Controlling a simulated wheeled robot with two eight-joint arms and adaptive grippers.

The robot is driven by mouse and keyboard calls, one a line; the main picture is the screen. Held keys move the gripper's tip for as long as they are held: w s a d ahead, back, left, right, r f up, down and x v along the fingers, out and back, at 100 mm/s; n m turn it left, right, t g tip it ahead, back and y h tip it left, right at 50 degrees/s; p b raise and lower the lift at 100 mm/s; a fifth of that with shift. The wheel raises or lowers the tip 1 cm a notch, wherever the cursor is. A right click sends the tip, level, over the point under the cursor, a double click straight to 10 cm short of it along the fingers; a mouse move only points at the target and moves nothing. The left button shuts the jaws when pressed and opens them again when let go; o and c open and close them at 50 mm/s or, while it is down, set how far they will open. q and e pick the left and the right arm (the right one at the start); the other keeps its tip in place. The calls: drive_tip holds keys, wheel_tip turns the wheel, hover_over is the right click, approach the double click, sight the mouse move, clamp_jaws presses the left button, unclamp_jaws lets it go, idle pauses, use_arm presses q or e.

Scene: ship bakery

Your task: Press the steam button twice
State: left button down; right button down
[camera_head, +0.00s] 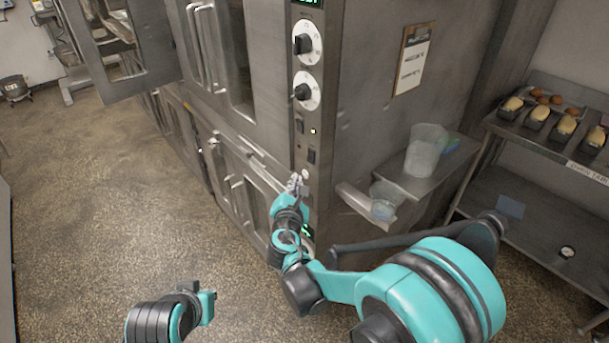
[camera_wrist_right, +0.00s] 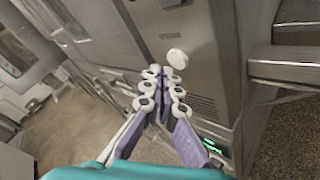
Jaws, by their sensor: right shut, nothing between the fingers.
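The steam button is a round white button (camera_wrist_right: 177,58) on the oven's steel control column, just beyond my fingertips in the right wrist view. In the head view the white button (camera_head: 306,174) sits low on the column, beside the fingertips. My right gripper (camera_head: 294,181) is shut and empty in front of the column. In the right wrist view its fingertips (camera_wrist_right: 165,73) are together, slightly below and left of the button; I cannot tell whether they touch it. Part of my left arm shows at the bottom left of the head view, but no left fingers are visible.
A side shelf (camera_head: 408,184) holds a plastic jug (camera_head: 426,150); a smaller tub (camera_head: 384,200) stands lower. A rack (camera_head: 556,152) with loaves is at right. Open floor lies left.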

drive_tip(key=shift+w+d, duration=0.1)
drive_tip(key=shift+d, duration=0.05)
drive_tip(key=shift+w+d, duration=0.15)
drive_tip(key=shift+d, duration=0.05)
idle(0.3)
drive_tip(key=shift+w+d, duration=0.25)
drive_tip(key=shift+d, duration=0.05)
idle(0.9)
drive_tip(key=shift+s+a, duration=0.5)
drive_tip(key=shift+a, duration=0.1)
drive_tip(key=s+a, duration=0.1)
drive_tip(key=a, duration=0.1)
drive_tip(key=s+a, duration=0.2)
drive_tip(key=shift+b, duration=0.35)
idle(0.7)
